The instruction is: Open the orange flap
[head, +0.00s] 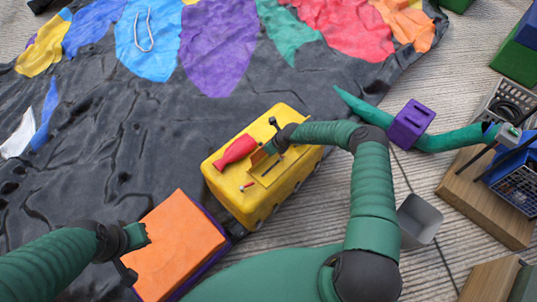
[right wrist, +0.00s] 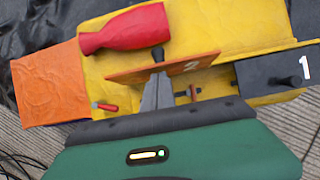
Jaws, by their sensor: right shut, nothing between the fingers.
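The orange flap (right wrist: 165,68), marked 2 and bearing a black knob, is on the yellow box (right wrist: 240,25). It is tilted up, and an opening with yellow inner walls shows below it. My right gripper (right wrist: 158,80) is shut and empty, its grey fingertips at the flap's lower edge; contact is unclear. In the head view the yellow box (head: 232,195) stands in the middle, with my right gripper (head: 274,147) over it. My left gripper (head: 137,254) is open at the left edge of an orange-topped box (head: 180,245).
A red bottle-shaped object (head: 236,150) lies on the yellow box. A black flap marked 1 (right wrist: 262,78) is beside the orange flap. A small red-handled tool (right wrist: 105,106) lies near it. A purple block (head: 411,124) and wooden base (head: 480,195) are to the right.

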